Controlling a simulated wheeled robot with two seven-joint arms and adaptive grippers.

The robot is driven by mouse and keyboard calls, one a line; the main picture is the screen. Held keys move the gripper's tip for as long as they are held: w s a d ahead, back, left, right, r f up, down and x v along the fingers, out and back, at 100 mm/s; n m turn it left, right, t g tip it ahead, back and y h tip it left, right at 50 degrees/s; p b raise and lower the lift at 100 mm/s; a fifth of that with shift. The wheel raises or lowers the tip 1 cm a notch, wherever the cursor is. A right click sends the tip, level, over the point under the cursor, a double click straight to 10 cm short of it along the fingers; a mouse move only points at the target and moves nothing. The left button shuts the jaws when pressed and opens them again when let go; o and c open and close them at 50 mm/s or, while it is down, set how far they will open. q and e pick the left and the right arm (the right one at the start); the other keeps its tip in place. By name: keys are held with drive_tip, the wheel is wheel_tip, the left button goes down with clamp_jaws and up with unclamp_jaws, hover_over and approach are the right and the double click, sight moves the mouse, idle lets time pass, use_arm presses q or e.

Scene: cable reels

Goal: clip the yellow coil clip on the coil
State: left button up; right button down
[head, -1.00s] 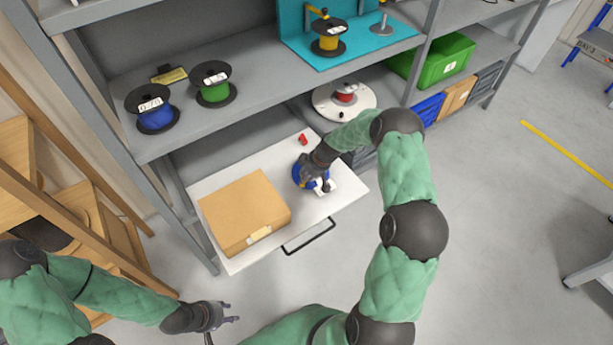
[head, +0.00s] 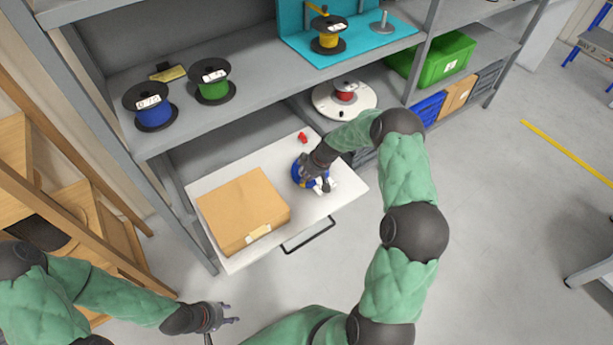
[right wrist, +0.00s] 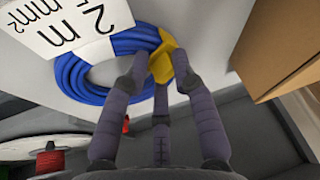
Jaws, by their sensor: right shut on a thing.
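A blue cable coil (head: 297,174) lies on the white drawer, partly hidden by my right gripper; the right wrist view shows it (right wrist: 68,75) with a white label (right wrist: 78,25). The yellow coil clip (right wrist: 162,60) is between the fingertips of my right gripper (right wrist: 160,78), at the coil's strands. I cannot tell whether it is fastened around them. In the head view my right gripper (head: 318,182) is low over the coil and hides the clip. My left gripper (head: 228,314) is apart from everything, its fingers spread and empty.
A cardboard box (head: 243,210) lies left of the coil on the drawer (head: 315,212). A small red piece (head: 303,138) lies behind the coil. Blue (head: 153,112) and green (head: 212,85) reels stand on the shelf above. A red reel (head: 345,92) stands on a white disc behind.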

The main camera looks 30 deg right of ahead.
drive_tip(key=shift+s+a+f, duration=0.2)
drive_tip(key=shift+f, duration=0.1)
drive_tip(key=c, duration=0.9)
unclamp_jaws()
drive_tip(key=o, duration=0.4)
drive_tip(key=shift+w+r, duration=0.1)
drive_tip(key=shift+d+r, duration=0.1)
drive_tip(key=shift+r, duration=0.05)
